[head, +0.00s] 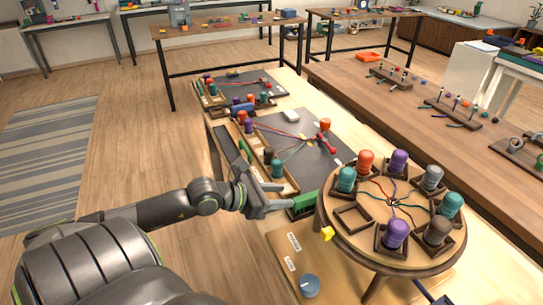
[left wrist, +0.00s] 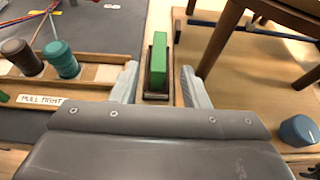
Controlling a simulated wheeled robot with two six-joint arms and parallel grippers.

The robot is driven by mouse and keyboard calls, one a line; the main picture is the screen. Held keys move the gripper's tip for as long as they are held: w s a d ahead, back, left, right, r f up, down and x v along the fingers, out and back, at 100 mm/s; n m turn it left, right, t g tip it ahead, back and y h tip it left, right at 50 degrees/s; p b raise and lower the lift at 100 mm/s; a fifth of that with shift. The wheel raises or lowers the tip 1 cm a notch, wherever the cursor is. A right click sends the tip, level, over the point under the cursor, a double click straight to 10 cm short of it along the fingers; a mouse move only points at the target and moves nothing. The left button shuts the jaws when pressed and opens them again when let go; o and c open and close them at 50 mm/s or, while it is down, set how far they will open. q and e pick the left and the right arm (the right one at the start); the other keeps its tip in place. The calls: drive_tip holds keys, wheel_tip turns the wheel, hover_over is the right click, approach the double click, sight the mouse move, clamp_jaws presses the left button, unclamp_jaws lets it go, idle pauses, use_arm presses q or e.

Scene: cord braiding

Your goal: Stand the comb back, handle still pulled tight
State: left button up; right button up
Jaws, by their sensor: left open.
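A green block-like piece, which looks like the comb (head: 304,203), stands upright in a narrow dark brown holder (left wrist: 157,95) beside the round braiding stand (head: 372,240). The comb also shows in the left wrist view (left wrist: 158,60), between my fingers. Its teeth are not visible. My left gripper (head: 287,197) is open and empty, with one finger on each side of the holder and a gap to both. It also shows in the left wrist view (left wrist: 160,82). A red handle-like piece (head: 326,142) with cords lies on the dark mat; whether it is tight I cannot tell. My right gripper is out of view.
A blue knob-like cup (head: 309,285) and a yellow piece (head: 327,233) are nearby.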

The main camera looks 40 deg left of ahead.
use_arm(q)
drive_tip(key=shift+v, duration=1.05)
drive_tip(key=shift+d, duration=0.1)
